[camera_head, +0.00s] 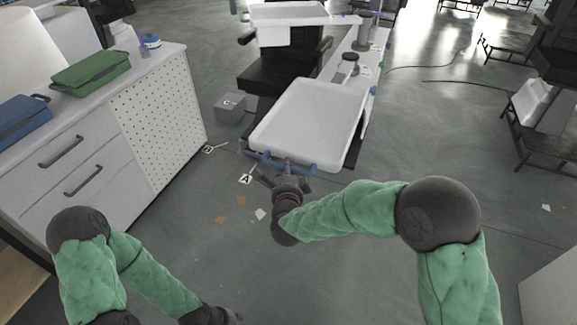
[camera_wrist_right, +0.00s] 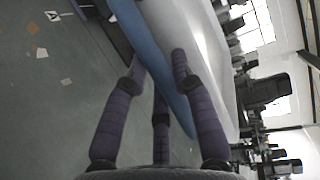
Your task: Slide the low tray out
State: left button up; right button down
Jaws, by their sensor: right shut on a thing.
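The low tray (camera_head: 310,118) is a white, shallow tray in the middle of the head view, with a blue handle (camera_head: 262,158) along its near end. My right gripper (camera_head: 287,165) is at the handle and shut on it. In the right wrist view, the purple fingers (camera_wrist_right: 160,85) lie on both sides of the blue handle bar (camera_wrist_right: 150,45), with the white tray (camera_wrist_right: 205,50) beyond. My left gripper (camera_head: 232,317) is at the bottom edge of the head view, mostly cut off and away from the tray.
A white cabinet (camera_head: 90,150) with drawers stands at the left, carrying a green folded item (camera_head: 90,72) and a blue one (camera_head: 22,118). A grey box marked C (camera_head: 230,107) and small scraps lie on the floor. A black chair (camera_head: 285,70) is behind the tray.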

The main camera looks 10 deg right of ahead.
jog(key=c, duration=1)
grip_release()
jog(key=shift+w+d, duration=0.1)
jog(key=v, duration=1.2)
notch_tip(320, 180, down, 21)
jog(key=s+n+g+y+p, duration=0.2)
jog(key=n+g+y, duration=0.2)
jog(key=n+g, duration=0.5)
jog(key=s+f+n+g+y, duration=0.3)
jog(key=s+f+n+g, duration=0.3)
jog(key=s+f, duration=0.8)
jog(key=s+n, duration=0.2)
jog(key=n, duration=0.1)
jog(key=shift+s+a+f+n+p, duration=0.25)
jog(key=shift+a+f+n+p, duration=0.05)
jog(key=shift+p, duration=0.1)
